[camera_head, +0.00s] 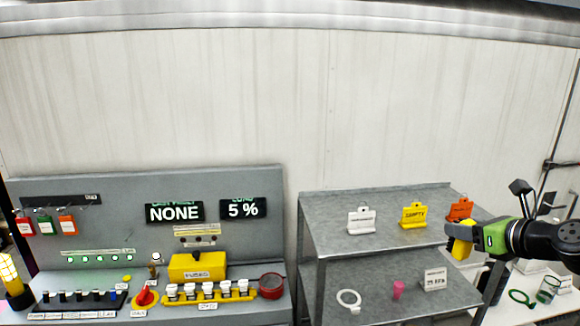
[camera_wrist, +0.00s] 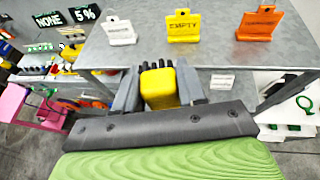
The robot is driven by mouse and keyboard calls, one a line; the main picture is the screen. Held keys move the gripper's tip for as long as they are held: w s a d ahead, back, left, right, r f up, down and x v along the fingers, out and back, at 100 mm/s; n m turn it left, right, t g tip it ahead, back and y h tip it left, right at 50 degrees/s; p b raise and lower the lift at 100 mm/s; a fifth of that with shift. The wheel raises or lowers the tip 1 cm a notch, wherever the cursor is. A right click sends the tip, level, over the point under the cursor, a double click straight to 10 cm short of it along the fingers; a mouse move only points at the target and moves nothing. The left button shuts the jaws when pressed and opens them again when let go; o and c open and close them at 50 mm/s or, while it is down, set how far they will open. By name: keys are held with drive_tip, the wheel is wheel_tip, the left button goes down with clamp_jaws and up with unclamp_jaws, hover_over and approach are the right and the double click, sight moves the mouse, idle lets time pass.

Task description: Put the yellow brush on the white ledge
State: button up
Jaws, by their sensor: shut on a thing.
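The yellow brush (camera_head: 461,248) has dark bristles and is held in my gripper (camera_head: 462,236) at the right of the head view. The wrist view shows the brush (camera_wrist: 160,88) between the two grey fingers of my gripper (camera_wrist: 158,92), which is shut on it. It is held in the air in front of the grey metal shelf. A white surface (camera_head: 516,312), which may be the white ledge, lies lower right of my gripper. It carries green rings (camera_head: 548,290), and part of it is hidden behind the shelf and arm.
The grey shelf (camera_head: 340,208) carries white (camera_head: 361,221), yellow (camera_head: 413,216) and orange (camera_head: 460,210) tags on top. Its lower level holds a white ring (camera_head: 349,300), a pink piece (camera_head: 398,289) and a white sign (camera_head: 434,281). A control panel (camera_head: 110,220) stands at left.

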drive_tip(key=w+a+f+m+h, duration=0.1)
drive_tip(key=w+a+f+h, duration=0.3)
drive_tip(key=f, duration=0.7)
drive_tip(key=w+a+f+m+y, duration=0.15)
drive_tip(key=a+f, duration=0.35)
drive_tip(key=f, duration=0.6)
drive_tip(key=s+a+f+m+t+h, duration=0.1)
drive_tip(key=s+a+f+h, duration=0.1)
drive_tip(key=s+a+f, duration=1)
wheel_tip(320, 180, down, 3)
drive_tip(key=shift+s+a+r, duration=0.2)
drive_tip(key=shift+s, duration=0.05)
